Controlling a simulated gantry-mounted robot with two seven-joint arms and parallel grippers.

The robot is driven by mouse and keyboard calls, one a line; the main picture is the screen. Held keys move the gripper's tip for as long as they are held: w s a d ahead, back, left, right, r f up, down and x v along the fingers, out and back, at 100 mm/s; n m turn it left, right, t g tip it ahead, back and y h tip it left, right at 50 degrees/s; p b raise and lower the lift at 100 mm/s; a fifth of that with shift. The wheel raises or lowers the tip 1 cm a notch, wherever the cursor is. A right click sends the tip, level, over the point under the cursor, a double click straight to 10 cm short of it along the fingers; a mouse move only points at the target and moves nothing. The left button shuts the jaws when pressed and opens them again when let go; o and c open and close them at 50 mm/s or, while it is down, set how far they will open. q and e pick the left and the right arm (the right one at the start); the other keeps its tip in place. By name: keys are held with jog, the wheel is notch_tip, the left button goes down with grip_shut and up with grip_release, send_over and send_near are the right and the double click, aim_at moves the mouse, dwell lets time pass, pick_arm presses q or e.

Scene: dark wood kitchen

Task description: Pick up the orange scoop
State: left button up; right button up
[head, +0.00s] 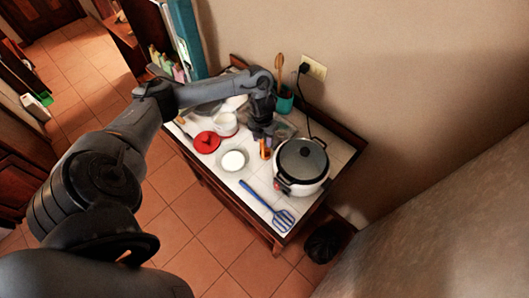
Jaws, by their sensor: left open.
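The orange scoop (265,153) is on the white tiled counter (245,203), a small orange shape mostly hidden by my gripper. My left gripper (263,136) points down right over it, between the white bowl and the rice cooker. Its jaws are open, though the fingers are small and dark here. I cannot tell whether they touch the scoop. My right gripper is not in view.
A white rice cooker (302,164) with a dark lid stands close on the right. A bowl of white contents (234,160), a red lid (207,142) and a white pot (225,124) are left. A blue spatula (268,206) lies in front. A green utensil holder (284,101) stands behind.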

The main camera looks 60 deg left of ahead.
aim_at(262, 145)
pick_arm(q)
jog(key=shift+s+f+p, duration=0.1)
jog(key=shift+f+p, duration=0.5)
jog(key=shift+f, duration=2.1)
jog(key=shift+a, duration=0.1)
jog(key=shift+c, duration=0.5)
grip_shut()
